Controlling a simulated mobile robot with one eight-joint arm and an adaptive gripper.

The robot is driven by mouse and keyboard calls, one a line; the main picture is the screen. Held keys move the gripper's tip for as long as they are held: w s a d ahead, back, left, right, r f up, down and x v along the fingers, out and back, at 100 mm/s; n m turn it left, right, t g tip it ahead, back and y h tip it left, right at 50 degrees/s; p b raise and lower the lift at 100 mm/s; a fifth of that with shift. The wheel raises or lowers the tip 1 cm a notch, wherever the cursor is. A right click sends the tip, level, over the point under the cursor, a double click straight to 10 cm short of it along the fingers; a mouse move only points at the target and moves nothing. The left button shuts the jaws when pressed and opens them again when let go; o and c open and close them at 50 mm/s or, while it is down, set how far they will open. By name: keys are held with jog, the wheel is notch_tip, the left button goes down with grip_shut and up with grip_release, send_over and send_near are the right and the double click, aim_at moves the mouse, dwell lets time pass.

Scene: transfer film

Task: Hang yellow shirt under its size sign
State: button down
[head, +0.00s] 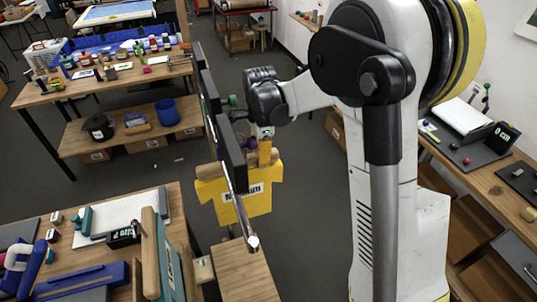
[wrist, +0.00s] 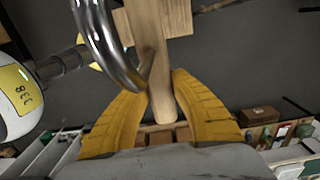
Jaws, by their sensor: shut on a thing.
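The yellow shirt (head: 250,203), a flat shape with a white label, hangs from a wooden hanger bar (head: 209,171) in the head view. I cannot read its label surely. My gripper (head: 265,150) is above the shirt, and its yellow fingers (wrist: 160,88) are shut on the hanger's wooden stem (wrist: 150,35) in the wrist view. A shiny metal hook (wrist: 98,42) curves beside the stem. I cannot tell whether the hook touches the rail.
A wooden table (head: 262,278) is below the shirt, and a cluttered bench (head: 175,195) stands at the lower left. Another bench (head: 505,175) is on the right. A white part with a yellow label (wrist: 22,92) is at the wrist view's left. Grey floor is open behind.

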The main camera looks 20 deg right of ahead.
aim_at(248, 167)
jog(key=shift+a+p, duration=0.4)
jog(key=shift+a, duration=1.5)
jog(key=shift+a+f+b, duration=0.35)
jog(key=shift+f+b, duration=0.1)
jog(key=shift+f, duration=0.15)
jog(key=shift+f+b, duration=0.75)
jog(key=shift+f, duration=0.1)
jog(key=c, duration=1.2)
grip_release()
jog(key=shift+r, duration=0.1)
